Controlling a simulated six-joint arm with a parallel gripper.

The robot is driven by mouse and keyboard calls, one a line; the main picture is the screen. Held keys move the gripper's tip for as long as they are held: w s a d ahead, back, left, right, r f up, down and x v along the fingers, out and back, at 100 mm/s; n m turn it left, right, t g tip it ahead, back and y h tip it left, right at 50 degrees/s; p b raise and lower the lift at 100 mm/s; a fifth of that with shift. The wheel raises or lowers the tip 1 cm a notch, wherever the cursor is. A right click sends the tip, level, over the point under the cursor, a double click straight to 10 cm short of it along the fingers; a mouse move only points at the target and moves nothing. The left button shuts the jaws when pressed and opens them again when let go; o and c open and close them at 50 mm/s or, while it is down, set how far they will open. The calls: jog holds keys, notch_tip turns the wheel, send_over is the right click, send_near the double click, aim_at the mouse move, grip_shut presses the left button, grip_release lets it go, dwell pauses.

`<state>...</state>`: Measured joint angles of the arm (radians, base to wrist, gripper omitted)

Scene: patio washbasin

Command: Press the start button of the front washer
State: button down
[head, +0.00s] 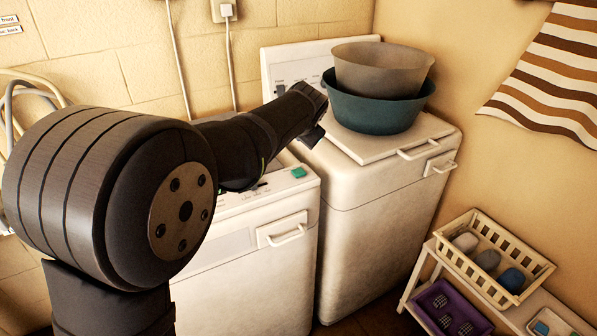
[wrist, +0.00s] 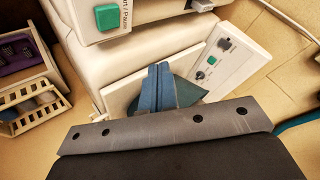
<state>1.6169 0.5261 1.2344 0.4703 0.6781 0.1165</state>
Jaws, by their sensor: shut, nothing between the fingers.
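The front washer (head: 245,285) is the lower white machine left of the other washer in the head view. Its green start button (head: 298,172) sits at the right end of its top panel. In the wrist view the green button (wrist: 107,17), with "Start / Pause" lettering beside it, shows at the upper left. My gripper (head: 312,137) is above the button in the head view, apart from it. In the wrist view my gripper's blue-grey fingers (wrist: 160,70) are shut together and empty, below and right of the button in the picture.
A second washer (head: 385,225) stands beside it, carrying a teal basin (head: 365,108) with a grey-brown basin (head: 383,68) inside. Its panel (wrist: 215,55) has another green button. A shelf with a cream basket (head: 530,268) and purple crate (head: 425,300) stands at right.

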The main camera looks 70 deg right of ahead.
aim_at(298, 174)
jog(key=shift+f, duration=4.15)
jog(key=shift+f, duration=0.4)
jog(key=shift+f, duration=0.45)
jog(key=shift+r, duration=0.9)
jog(key=shift+r, duration=2.5)
